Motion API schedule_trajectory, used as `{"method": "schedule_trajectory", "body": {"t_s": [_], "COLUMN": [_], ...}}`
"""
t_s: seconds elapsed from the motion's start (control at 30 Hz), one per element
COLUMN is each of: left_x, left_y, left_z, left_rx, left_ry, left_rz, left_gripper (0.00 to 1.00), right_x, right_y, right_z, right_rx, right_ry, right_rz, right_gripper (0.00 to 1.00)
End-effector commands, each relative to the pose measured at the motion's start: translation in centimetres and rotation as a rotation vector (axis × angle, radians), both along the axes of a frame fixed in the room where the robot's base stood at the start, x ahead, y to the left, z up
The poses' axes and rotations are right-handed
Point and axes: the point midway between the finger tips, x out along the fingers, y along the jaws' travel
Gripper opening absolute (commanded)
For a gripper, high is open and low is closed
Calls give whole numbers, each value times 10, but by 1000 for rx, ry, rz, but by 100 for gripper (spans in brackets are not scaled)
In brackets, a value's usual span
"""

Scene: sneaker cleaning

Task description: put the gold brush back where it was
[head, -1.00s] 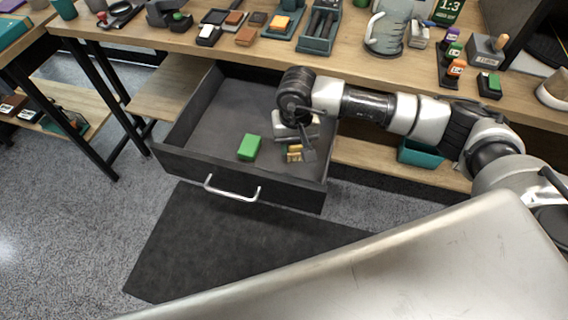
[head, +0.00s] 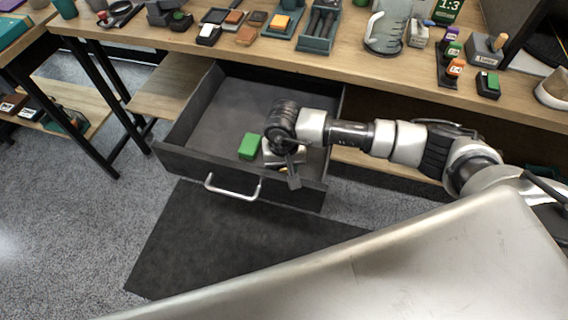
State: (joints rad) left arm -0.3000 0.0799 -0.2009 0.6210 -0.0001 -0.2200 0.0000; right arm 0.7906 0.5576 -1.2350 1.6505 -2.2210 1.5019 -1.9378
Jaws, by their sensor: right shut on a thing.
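My right gripper (head: 288,172) is low inside the open drawer (head: 196,166), near its front right part. It is shut on the gold brush (head: 284,170), of which only a small gold bit shows below the gripper. The gripper and wrist hide the rest of the brush, and I cannot tell whether it touches the drawer floor. A green block-shaped brush (head: 249,146) lies on the drawer floor just left of the gripper. My left gripper is not in view.
The drawer's front has a metal handle (head: 232,192). The drawer floor at the back left is clear. A dark mat (head: 230,245) lies on the floor.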

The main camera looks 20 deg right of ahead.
Motion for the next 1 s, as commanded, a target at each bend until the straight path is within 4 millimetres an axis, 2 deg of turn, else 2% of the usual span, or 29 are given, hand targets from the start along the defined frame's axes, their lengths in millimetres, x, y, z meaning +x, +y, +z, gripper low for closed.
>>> {"method": "schedule_trajectory", "body": {"t_s": [0.03, 0.2, 0.57, 0.67, 1.0], "left_x": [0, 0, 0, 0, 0], "left_y": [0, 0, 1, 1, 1], "left_z": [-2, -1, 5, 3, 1], "left_rx": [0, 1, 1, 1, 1], "left_ry": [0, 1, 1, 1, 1], "left_rz": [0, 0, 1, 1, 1], "left_gripper": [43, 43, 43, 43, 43], "right_x": [0, 0, 0, 1, 1], "right_y": [0, 0, 0, 0, 0], "right_z": [-2, -1, 5, 17, 90], "right_rx": [0, 0, 0, 0, 0], "right_ry": [0, 0, 0, -3, -4], "right_rz": [0, 0, 0, 1, 2], "right_gripper": [44, 68, 68, 68, 68]}}
